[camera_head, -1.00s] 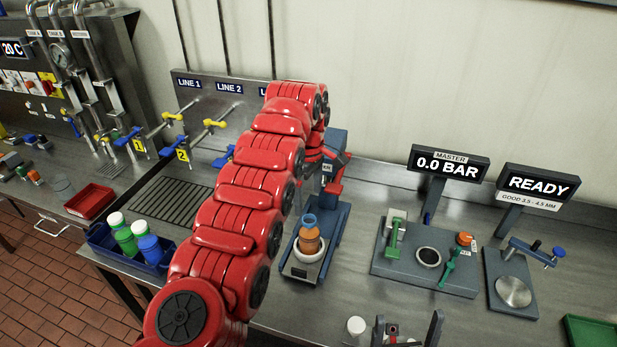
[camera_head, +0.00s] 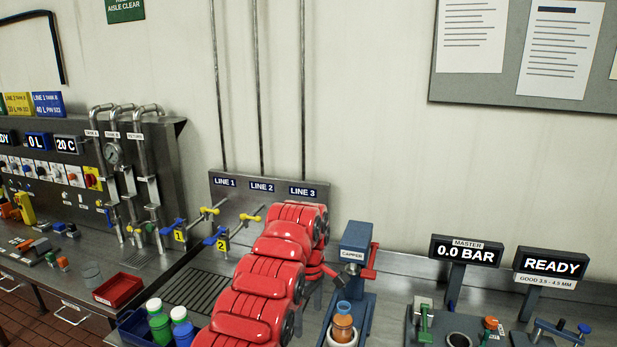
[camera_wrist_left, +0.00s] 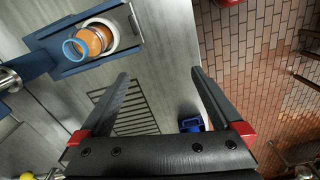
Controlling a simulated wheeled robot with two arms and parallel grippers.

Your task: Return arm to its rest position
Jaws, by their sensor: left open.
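My left arm (camera_head: 262,290), red and segmented, rises from the bottom of the head view and bends over the bench below the LINE 3 label. Its gripper is hidden behind the arm there. In the left wrist view my left gripper (camera_wrist_left: 160,73) is open, with two dark fingers wide apart and nothing between them. Grey bench top, a drain grate and the floor lie beyond the fingers. My right arm and gripper are not in view.
The blue capper (camera_head: 356,243) stands just right of my arm, with an orange bottle (camera_head: 343,326) on its base. The blue crate (camera_head: 133,322) with bottles is left of the arm. Yellow and blue valves (camera_head: 222,241) are behind. The MASTER display (camera_head: 465,252) is at right.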

